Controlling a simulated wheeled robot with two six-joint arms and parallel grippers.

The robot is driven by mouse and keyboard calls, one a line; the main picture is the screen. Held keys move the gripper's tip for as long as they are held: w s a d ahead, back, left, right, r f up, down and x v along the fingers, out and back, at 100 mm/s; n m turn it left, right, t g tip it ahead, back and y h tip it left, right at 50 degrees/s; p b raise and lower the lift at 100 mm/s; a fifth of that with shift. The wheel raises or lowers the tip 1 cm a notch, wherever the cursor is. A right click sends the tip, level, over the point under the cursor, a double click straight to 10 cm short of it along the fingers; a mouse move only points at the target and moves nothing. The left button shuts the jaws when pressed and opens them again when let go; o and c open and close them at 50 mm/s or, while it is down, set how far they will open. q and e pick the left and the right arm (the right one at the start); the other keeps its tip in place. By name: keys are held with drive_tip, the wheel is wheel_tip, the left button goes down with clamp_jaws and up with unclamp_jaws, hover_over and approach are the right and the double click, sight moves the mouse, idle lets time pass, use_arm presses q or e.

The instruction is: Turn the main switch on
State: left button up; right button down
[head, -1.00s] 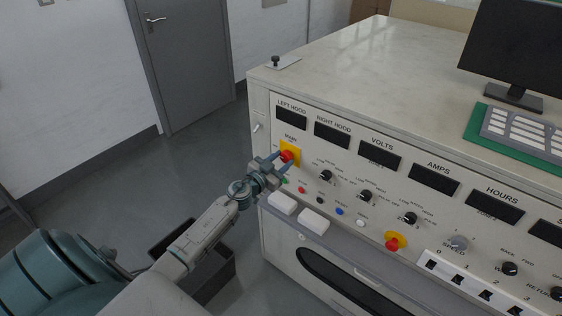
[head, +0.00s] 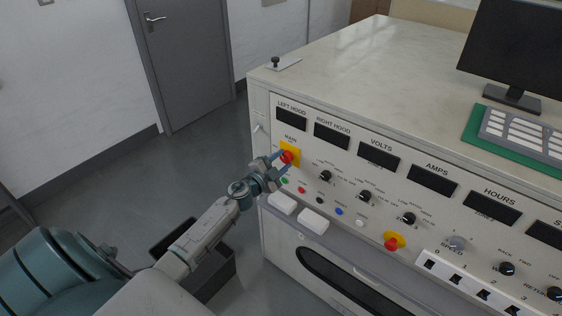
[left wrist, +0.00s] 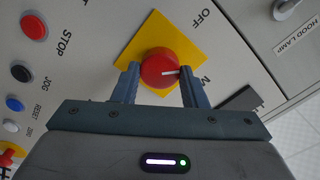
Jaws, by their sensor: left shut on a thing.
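The main switch is a red round knob (head: 287,157) on a yellow square plate (head: 296,150), under the MAIN label at the left end of the panel. My left gripper (head: 282,163) is at the knob, with a finger on either side. In the left wrist view the knob (left wrist: 160,68) sits between the two fingertips of my left gripper (left wrist: 160,80), which is shut on it. The knob's white mark points right in that view, towards the partly hidden MAIN label. The word OFF (left wrist: 202,18) is readable at the upper right. My right gripper is not in view.
Coloured push buttons (head: 301,190) and black knobs (head: 326,176) lie close below and right of the switch. A red emergency button on yellow (head: 393,242) is further right. Two white blocks (head: 313,222) stick out below. A dark bin (head: 213,275) stands on the floor.

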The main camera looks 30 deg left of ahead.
use_arm(q)
drive_tip(key=m, duration=0.4)
drive_tip(key=shift+f+m, duration=0.1)
drive_tip(key=shift+m, duration=2.7)
drive_tip(key=o, duration=1)
drive_tip(key=shift+b, duration=0.3)
drive_tip(key=s+b, duration=0.1)
drive_tip(key=s, duration=0.2)
drive_tip(key=s+b, duration=0.2)
drive_tip(key=s, duration=0.2)
drive_tip(key=s+b, duration=0.1)
drive_tip(key=s, duration=0.3)
drive_tip(key=shift+a, duration=0.4)
drive_tip(key=shift+w, duration=0.1)
